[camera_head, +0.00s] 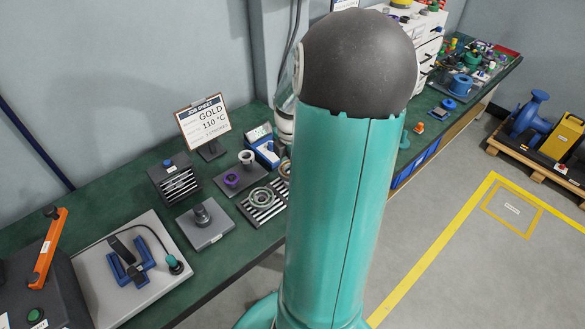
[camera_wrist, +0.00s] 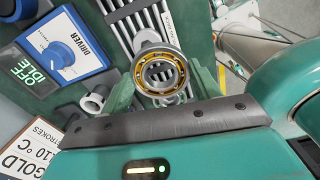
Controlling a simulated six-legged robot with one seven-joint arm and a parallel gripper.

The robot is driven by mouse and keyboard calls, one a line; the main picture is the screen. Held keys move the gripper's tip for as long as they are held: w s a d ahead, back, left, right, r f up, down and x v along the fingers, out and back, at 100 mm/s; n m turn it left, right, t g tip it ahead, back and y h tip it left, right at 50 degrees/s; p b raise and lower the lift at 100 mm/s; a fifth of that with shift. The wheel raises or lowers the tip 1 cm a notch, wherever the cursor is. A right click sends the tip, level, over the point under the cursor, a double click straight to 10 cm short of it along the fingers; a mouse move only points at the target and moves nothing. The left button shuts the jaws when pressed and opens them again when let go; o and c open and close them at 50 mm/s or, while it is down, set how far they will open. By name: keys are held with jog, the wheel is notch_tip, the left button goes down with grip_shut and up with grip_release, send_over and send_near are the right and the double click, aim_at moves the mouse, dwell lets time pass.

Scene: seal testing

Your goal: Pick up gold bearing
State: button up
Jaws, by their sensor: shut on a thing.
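The gold bearing (camera_wrist: 160,73) shows in the wrist view as a steel ring with a gold-coloured cage. It sits between the two green fingers of my gripper (camera_wrist: 162,84), which are shut on it. The bearing's open face is turned toward the wrist camera. A slatted metal rack (camera_wrist: 143,22) lies beyond it; I cannot tell the gap between them. In the head view my teal arm stands in front of the bench's middle, and my gripper is hidden there. The slatted rack (camera_head: 262,204) with rings on it shows left of my arm.
A blue driver box (camera_wrist: 62,46) and a grey-white cup (camera_wrist: 96,101) are close on the left in the wrist view. The job sheet sign (camera_head: 203,118) reads GOLD, 110 °C. A grey plate with a post (camera_head: 202,215) and a slotted black block (camera_head: 173,180) stand on the green bench.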

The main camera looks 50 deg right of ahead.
aim_at(289, 163)
jog(key=a+r, duration=0.1)
jog(key=s+a+r, duration=0.1)
jog(key=r, duration=0.1)
jog(key=shift+s+a+r, duration=0.1)
jog(key=shift+a+r, duration=0.15)
jog(key=shift+r, duration=0.05)
jog(key=s+a+r, duration=0.3)
jog(key=s+a, duration=0.1)
jog(key=a, duration=0.3)
jog(key=shift+a+r, duration=0.25)
jog(key=shift+a, duration=0.15)
